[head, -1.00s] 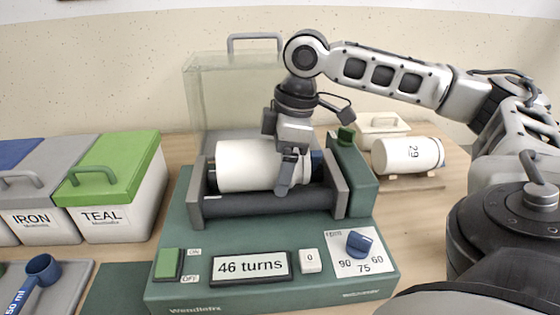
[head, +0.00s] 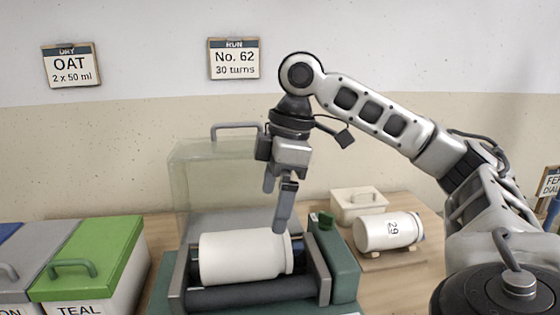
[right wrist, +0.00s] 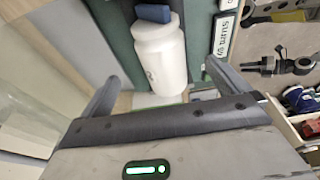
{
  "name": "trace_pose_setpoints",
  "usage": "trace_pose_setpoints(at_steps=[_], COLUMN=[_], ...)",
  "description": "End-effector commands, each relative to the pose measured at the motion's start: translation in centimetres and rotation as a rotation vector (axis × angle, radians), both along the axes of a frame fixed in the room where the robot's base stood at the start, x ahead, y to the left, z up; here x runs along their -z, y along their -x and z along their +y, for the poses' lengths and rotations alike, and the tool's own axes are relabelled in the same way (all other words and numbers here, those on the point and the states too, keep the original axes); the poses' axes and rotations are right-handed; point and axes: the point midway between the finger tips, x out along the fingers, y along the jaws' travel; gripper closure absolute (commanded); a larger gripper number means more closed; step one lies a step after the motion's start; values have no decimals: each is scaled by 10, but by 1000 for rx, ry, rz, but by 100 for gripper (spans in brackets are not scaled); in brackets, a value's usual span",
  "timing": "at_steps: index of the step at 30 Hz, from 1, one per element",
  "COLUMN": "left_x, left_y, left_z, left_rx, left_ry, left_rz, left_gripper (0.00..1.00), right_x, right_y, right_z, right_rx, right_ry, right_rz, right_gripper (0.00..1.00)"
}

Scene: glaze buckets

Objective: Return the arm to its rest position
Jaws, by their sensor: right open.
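My right gripper (head: 277,205) points down above the right end of a white jar (head: 240,257) lying on its side on the rollers of the green machine (head: 335,258). The fingers are open and hold nothing; in the head view one fingertip overlaps the jar's end. In the right wrist view the two fingers (right wrist: 160,82) stand wide apart, with the white jar (right wrist: 160,58) and its blue lid (right wrist: 152,13) beyond them. My left gripper is not in view.
A clear guard (head: 215,185) with a grey handle stands behind the rollers. A jar marked 29 (head: 385,232) lies on a wooden stand at right, near a cream box (head: 357,204). A green-lidded TEAL bin (head: 95,255) is at left. Wall cards (head: 234,58) hang above.

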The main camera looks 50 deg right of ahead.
Motion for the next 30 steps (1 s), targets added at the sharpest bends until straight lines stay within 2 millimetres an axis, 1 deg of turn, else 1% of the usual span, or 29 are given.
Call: trace_pose_setpoints(at_steps=[1,6,10,17,20,23,26,30], left_x=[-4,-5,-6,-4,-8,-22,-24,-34], left_y=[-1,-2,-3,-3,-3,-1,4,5], left_z=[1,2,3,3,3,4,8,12], left_rx=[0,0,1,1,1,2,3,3], left_ry=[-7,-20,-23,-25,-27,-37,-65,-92], left_rz=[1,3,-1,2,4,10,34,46], left_gripper=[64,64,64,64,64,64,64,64], right_x=[-13,-36,-44,-45,-50,-69,-89,-113], right_y=[0,4,5,6,6,6,6,6], right_z=[-1,-5,-6,-7,-7,-7,-7,-7], right_rx=[-1,-1,-1,-1,-1,-1,-1,-1], right_ry=[-2,-2,-1,-1,-1,-1,-1,-1], right_rz=[-4,-2,-2,-1,-2,-2,-2,-2], right_gripper=[0,0,0,0,0,0,0,0])
